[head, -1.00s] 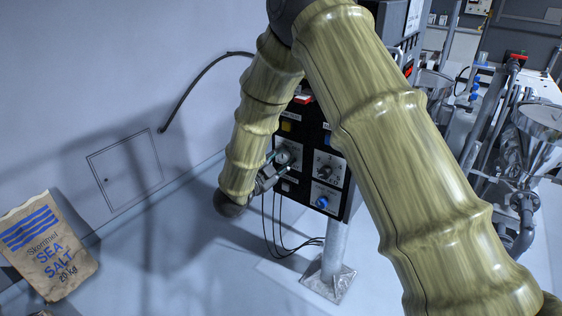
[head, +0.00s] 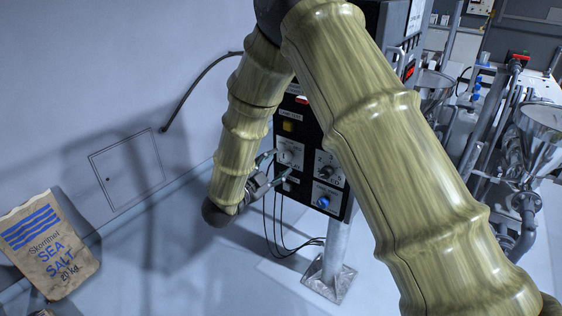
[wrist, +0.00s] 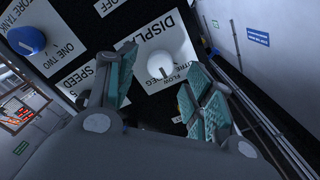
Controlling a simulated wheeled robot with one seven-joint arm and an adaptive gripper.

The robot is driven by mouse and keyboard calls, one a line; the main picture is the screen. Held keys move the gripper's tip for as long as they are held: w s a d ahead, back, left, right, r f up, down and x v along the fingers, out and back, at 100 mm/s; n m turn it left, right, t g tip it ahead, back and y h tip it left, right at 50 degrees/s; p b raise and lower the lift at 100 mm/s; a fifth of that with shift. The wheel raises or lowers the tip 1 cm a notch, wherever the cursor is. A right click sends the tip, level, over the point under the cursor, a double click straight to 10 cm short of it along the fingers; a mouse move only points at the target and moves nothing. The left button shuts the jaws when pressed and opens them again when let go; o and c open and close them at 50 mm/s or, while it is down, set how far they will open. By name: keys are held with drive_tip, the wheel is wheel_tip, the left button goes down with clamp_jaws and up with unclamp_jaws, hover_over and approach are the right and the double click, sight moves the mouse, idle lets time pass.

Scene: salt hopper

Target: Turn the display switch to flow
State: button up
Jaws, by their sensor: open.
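The display switch is a white round knob on the black control panel. It shows in the head view (head: 287,156) and in the wrist view (wrist: 160,64), under an upside-down DISPLAY label, with small FLOW lettering beside it. I cannot tell clearly which mark it points at. My gripper (head: 274,166) is in front of the panel, just left of and below the switch. In the wrist view its two teal-padded fingers (wrist: 158,72) are spread apart, with the knob visible between and beyond their tips. Nothing is held; the knob looks clear of the pads.
A blue knob (head: 323,201) sits lower right on the panel, with another dark switch (head: 327,172) above it and a yellow button (head: 288,126) higher up. Black cables hang below. A sea salt sack (head: 47,245) leans at the left. Hopper machinery (head: 540,135) stands right.

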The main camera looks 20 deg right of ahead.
drive_tip(key=v, duration=0.8)
